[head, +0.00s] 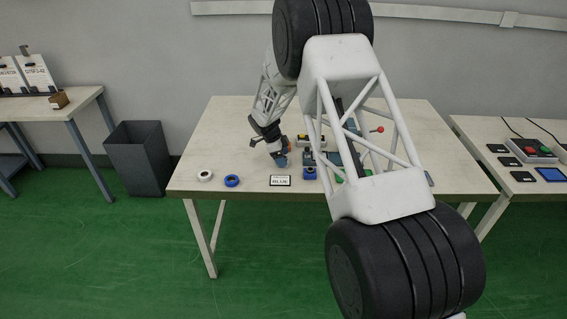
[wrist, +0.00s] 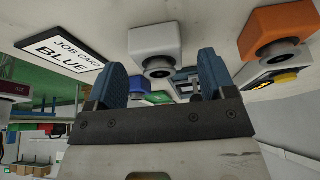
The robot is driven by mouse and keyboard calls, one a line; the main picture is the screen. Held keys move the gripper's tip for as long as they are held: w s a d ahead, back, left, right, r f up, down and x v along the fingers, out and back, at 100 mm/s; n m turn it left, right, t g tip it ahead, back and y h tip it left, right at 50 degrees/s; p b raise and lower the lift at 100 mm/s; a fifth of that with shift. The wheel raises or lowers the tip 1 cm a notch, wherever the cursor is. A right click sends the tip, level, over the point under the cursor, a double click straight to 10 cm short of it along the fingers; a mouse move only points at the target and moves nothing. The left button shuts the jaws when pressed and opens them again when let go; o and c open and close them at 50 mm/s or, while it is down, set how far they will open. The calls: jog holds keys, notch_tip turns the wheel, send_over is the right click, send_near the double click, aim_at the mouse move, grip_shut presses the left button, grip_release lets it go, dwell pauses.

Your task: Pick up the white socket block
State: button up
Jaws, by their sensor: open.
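The white socket block (wrist: 155,42) shows in the wrist view at the upper middle, with a dark round socket on its face. My gripper (wrist: 162,75) is open, its two blue fingertips apart on either side of the picture's middle. The block shows beyond the fingertips, between their directions, and nothing is held. In the head view my gripper (head: 281,159) is low over the table behind the job card. I cannot make out the white block there; the arm hides part of that area.
An orange socket block (wrist: 275,28) and a blue block (wrist: 137,84) are close by. A job card reading BLUE (wrist: 62,48) lies to the left. On the table (head: 225,125) are a white ring (head: 205,176) and a blue ring (head: 232,181); its left part is mostly clear.

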jog(key=shift+d+f, duration=0.2)
jog(key=shift+f, duration=0.25)
jog(key=c, duration=1)
jog(key=shift+r, duration=0.1)
jog(key=shift+r, duration=0.7)
notch_tip(320, 180, up, 2)
jog(key=shift+r, duration=0.15)
jog(key=s+d, duration=0.1)
jog(key=s, duration=0.4)
jog(key=s+d, duration=0.1)
jog(key=s, duration=0.4)
jog(key=s+d+r, duration=0.1)
jog(key=s, duration=0.4)
jog(key=shift+s+d, duration=0.25)
jog(key=shift+s, duration=0.05)
